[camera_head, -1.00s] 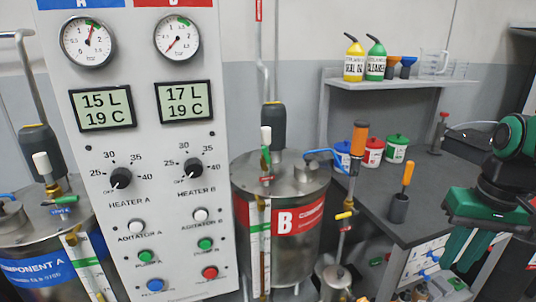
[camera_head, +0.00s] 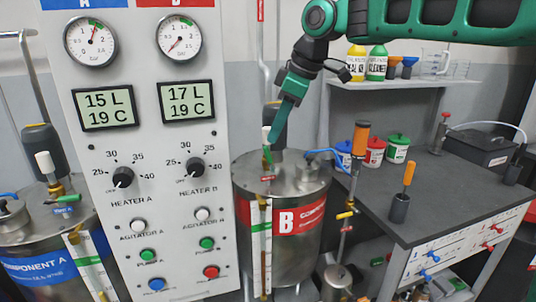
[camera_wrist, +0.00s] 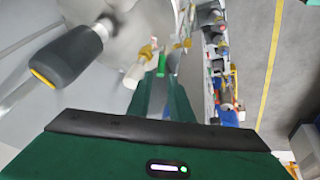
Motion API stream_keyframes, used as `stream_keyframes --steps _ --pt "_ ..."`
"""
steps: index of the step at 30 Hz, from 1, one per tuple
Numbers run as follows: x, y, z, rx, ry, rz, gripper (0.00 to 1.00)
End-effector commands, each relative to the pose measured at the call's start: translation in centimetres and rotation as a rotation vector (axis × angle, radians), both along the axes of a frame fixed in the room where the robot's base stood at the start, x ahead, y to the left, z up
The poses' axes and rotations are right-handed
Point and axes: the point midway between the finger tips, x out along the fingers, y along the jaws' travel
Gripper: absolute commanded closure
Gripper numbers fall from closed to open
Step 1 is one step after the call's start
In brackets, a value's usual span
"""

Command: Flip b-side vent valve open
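Tank B (camera_head: 318,205) has a red band and a metal lid. On its lid stands the b-side vent valve (camera_head: 267,156), with a small green handle, below a white cylinder (camera_head: 266,134). My gripper (camera_head: 276,143) points down from the upper right, its tips close to the valve and overlapping it in the head view. In the wrist view the fingers (camera_wrist: 162,88) show a narrow gap, with the green handle (camera_wrist: 162,66) just beyond the tips. I see nothing held, and cannot tell whether the fingers touch the handle. The white cylinder (camera_wrist: 135,72) is left of it.
A dark cylinder (camera_wrist: 66,56) stands close at the left in the wrist view. A blue hose (camera_head: 322,152) and an orange-handled tool (camera_head: 361,140) stand right of the valve. The control panel (camera_head: 165,235) is to the left. A workbench (camera_head: 445,200) is at the right.

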Motion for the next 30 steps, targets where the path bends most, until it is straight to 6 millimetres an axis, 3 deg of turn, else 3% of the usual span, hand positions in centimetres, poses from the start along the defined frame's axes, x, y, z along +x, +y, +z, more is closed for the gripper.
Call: stream_keyframes --steps 6,12,26,30 --pt "1.0 1.2 -3.7 -0.001 0.003 -0.002 0.81" --pt "1.7 2.1 -6.2 -0.001 0.003 -0.004 0.81" --pt "2.1 2.4 -7.4 0.0 0.0 -0.006 0.81" --pt "2.1 2.4 -7.4 0.0 0.001 -0.007 1.0"
